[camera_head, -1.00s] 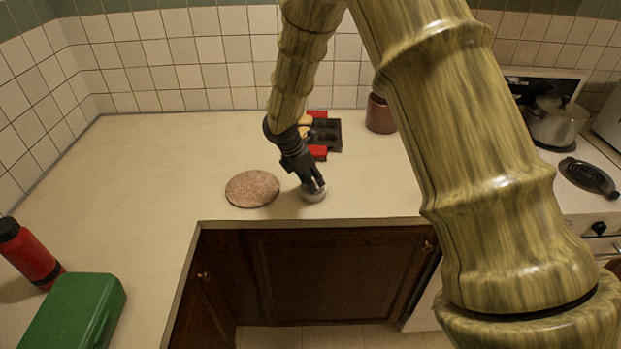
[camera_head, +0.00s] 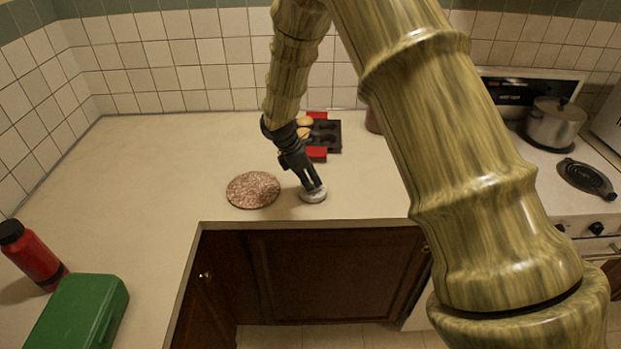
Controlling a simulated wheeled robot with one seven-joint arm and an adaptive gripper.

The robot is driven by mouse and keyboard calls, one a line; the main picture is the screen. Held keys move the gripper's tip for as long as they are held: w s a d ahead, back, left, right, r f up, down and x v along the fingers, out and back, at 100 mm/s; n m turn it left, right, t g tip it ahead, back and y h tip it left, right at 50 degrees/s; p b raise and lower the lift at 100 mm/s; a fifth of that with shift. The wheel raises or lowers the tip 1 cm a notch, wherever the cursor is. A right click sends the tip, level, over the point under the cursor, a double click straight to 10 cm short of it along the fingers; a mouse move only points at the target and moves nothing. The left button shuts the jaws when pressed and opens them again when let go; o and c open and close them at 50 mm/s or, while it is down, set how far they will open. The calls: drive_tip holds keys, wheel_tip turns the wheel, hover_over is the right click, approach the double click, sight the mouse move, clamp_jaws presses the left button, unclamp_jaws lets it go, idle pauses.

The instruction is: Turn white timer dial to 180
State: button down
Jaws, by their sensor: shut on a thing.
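The white timer (camera_head: 313,196) is a small round piece lying on the counter near its front edge, right of a speckled round board. My gripper (camera_head: 312,188) points down onto it from above, with its dark fingers shut on the timer's dial. The fingers cover much of the top, so the dial's marks and its angle cannot be read.
A speckled round board (camera_head: 253,189) lies just left of the timer. A muffin tin (camera_head: 325,136) with red ends stands behind my gripper. A red bottle (camera_head: 32,257) and a green box (camera_head: 78,314) are at front left. A pot (camera_head: 554,122) sits on the stove at right.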

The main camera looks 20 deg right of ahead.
drive_tip(key=shift+s+f, duration=0.1)
drive_tip(key=c, duration=1.4)
unclamp_jaws()
drive_tip(key=shift+c, duration=0.2)
drive_tip(key=v, duration=1.2)
drive_tip(key=shift+f, duration=0.1)
